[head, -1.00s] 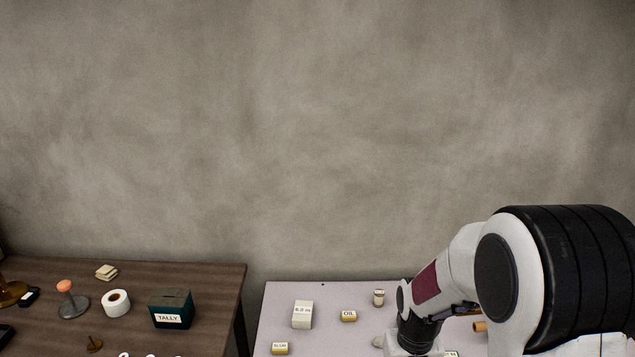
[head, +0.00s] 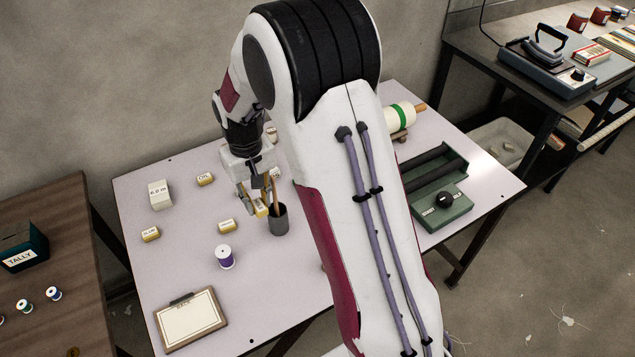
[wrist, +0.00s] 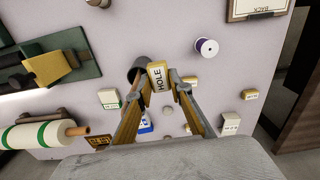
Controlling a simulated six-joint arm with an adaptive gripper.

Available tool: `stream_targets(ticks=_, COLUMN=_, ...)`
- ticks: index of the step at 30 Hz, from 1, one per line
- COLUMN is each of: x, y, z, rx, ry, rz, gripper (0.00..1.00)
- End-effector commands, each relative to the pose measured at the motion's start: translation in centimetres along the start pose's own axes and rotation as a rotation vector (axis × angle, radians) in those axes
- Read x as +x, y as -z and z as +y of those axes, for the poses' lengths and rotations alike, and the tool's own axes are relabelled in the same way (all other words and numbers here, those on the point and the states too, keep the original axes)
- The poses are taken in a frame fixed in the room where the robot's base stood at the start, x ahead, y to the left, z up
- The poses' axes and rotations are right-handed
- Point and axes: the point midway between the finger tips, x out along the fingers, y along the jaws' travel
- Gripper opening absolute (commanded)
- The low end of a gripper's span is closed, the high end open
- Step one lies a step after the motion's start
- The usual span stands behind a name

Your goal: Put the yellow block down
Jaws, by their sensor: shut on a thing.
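My gripper (wrist: 160,80) is shut on a yellow block with a white label reading HOLE (wrist: 158,76). In the wrist view the block sits between the two fingertips. In the head view the gripper (head: 257,196) is over the pale table (head: 180,250), and the block (head: 261,208) shows partly between the fingers, close to a dark grey cup (head: 278,219) holding a stick. I cannot tell whether the block touches the table.
Several small labelled yellow blocks (head: 227,226) lie around. A purple thread spool (head: 225,257) and a clipboard (head: 190,318) are nearer the front. A white box (head: 160,195) stands left. A green device (head: 440,205) is at right. The table's front left middle is clear.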

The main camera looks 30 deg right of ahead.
Motion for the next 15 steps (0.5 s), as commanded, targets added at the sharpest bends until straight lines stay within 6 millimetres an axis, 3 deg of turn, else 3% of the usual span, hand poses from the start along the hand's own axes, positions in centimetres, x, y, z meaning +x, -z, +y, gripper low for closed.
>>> stream_targets(ticks=15, x=-1.8, y=6.7, z=1.2, rx=-0.037, ry=0.0, rz=0.001, gripper=0.06)
